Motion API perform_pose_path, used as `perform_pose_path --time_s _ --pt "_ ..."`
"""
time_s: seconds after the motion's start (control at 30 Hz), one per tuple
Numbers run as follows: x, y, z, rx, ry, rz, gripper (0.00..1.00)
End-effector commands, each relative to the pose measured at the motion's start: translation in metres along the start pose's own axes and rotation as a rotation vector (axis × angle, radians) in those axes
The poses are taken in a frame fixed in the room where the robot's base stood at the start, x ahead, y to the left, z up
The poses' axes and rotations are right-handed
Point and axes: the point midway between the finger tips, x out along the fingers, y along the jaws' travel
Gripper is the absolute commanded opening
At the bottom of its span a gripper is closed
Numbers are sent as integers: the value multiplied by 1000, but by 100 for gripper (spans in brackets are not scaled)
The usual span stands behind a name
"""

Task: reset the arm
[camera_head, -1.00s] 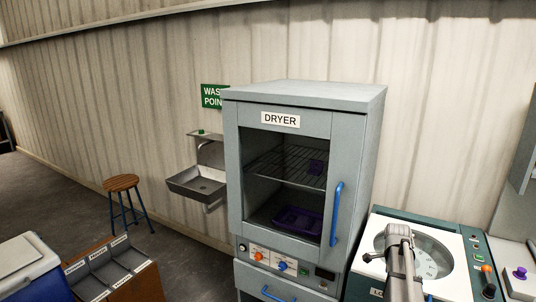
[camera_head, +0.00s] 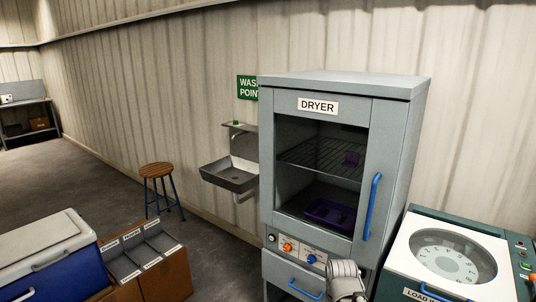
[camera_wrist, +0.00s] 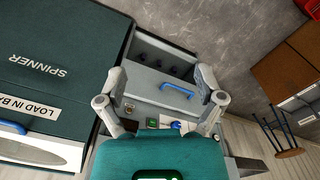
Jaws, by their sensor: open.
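My gripper (camera_wrist: 160,84) is open in the wrist view, its two fingers spread apart with nothing between them. Beyond the fingers are the front of the grey dryer and its lower drawer with a blue handle (camera_wrist: 177,90). In the head view, a grey part of my arm (camera_head: 344,277) shows at the bottom, in front of the dryer's lower right; the fingers are not visible there. The dryer (camera_head: 408,130) stands against the wall with its glass door shut.
The spinner (camera_head: 400,262) stands right of the dryer, close to my arm. A blue cooler (camera_head: 60,268) and a sectioned wooden box (camera_head: 170,275) are at the lower left. A stool (camera_head: 157,171) and a wash basin (camera_head: 231,176) stand behind. Open floor lies at the left.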

Motion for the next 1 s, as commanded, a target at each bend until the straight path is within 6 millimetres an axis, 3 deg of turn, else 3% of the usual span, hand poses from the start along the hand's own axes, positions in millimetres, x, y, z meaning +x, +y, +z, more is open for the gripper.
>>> perform_pose_path --time_s 0.2,1.0 --pt "3 -18 16 -119 -4 -5 87" --pt "3 -18 15 -123 -3 -5 87"
